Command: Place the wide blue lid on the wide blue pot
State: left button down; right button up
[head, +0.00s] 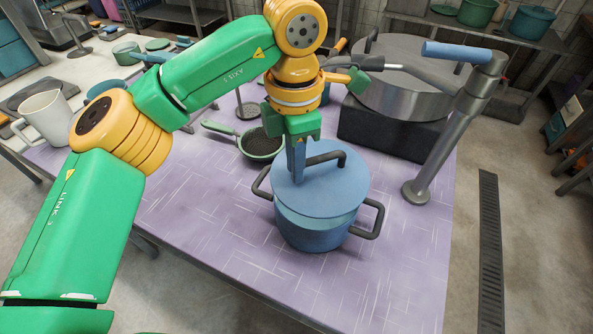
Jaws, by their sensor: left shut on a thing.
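The wide blue pot (311,231) stands on the purple table, with dark handles at its left and right. The wide blue lid (335,192) lies over the pot's mouth and looks roughly level. I cannot tell whether it rests fully on the rim. My left gripper (298,174) comes down from above and is shut on the lid by its dark bar handle. The handle's right end shows beyond the fingers; its left part is hidden behind them. My right gripper is not in view.
A green strainer pan (260,147) sits behind the pot. A large steel pot (410,85) on a dark block stands at the back right, with a grey pipe stand (440,145) beside it. A white pitcher (48,117) is at left. The purple table's (215,215) front left is clear.

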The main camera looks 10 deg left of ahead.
pick_arm(q)
notch_tip(320, 180, down, 3)
jog(key=shift+a+f, duration=0.1)
jog(key=shift+f+b, duration=0.6)
jog(key=shift+b, duration=0.1)
jog(key=c, duration=0.9)
grip_release()
jog(key=shift+o, duration=0.3)
jog(key=shift+r+p, duration=0.95)
jog(key=shift+r, duration=0.1)
notch_tip(320, 180, up, 4)
jog(key=shift+f+b, duration=0.1)
jog(key=shift+b, duration=0.3)
notch_tip(320, 180, up, 8)
jog(key=shift+f+p, duration=0.25)
jog(key=shift+p, duration=0.8)
